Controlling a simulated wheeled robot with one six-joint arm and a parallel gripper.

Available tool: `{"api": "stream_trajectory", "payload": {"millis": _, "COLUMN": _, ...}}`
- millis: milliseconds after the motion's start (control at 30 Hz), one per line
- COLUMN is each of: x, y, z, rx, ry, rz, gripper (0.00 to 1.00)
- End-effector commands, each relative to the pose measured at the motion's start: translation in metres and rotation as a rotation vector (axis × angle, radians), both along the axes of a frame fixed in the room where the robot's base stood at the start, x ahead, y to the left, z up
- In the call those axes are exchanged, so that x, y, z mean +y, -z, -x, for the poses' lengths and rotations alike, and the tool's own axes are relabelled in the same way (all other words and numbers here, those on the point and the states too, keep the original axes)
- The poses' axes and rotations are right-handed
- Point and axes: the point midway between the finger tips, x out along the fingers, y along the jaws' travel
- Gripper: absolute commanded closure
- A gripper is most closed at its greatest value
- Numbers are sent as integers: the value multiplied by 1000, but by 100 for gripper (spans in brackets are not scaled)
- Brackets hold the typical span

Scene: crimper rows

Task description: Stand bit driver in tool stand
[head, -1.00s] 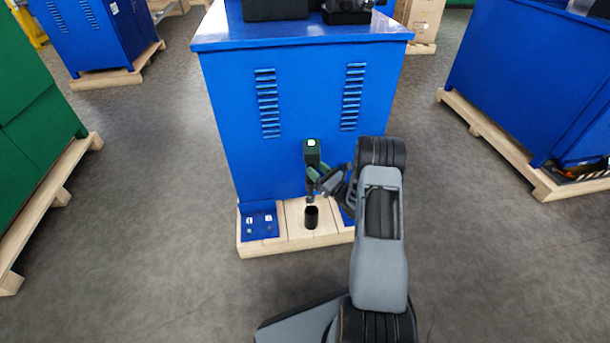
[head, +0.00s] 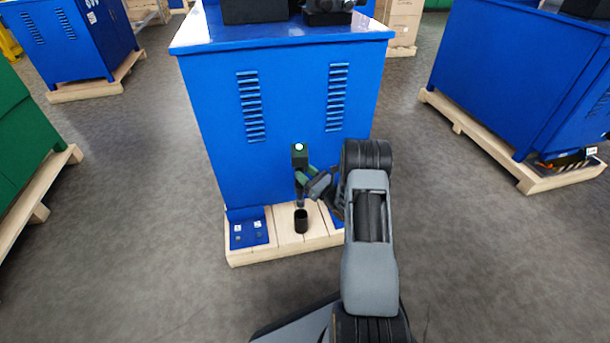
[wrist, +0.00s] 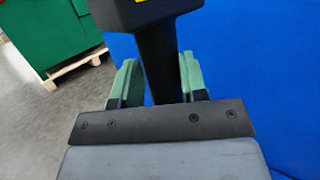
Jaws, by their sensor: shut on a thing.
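The bit driver (head: 299,156) is dark with a pale round spot on top, and it hangs upright in my gripper (head: 305,179). In the wrist view its dark upright part (wrist: 160,65) stands between the two green fingers of my gripper (wrist: 160,80), which are shut on it. The tool stand (head: 301,222) is a black round cup on the pallet boards. The driver's lower end is right over the cup's mouth; I cannot tell whether it has entered. The fingers partly hide the driver's middle.
A blue cabinet (head: 285,110) stands close behind the driver on a wooden pallet (head: 270,256). A blue plate (head: 249,232) with small pale items lies left of the cup. Other blue cabinets (head: 520,85) stand on pallets at the sides, with grey floor between.

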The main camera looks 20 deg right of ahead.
Motion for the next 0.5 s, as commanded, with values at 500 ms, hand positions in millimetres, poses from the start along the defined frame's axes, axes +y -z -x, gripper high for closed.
{"api": "stream_trajectory", "payload": {"millis": 500, "x": 0, "y": 29, "z": 0, "rx": -6, "ry": 0, "rz": 0, "gripper": 100}}
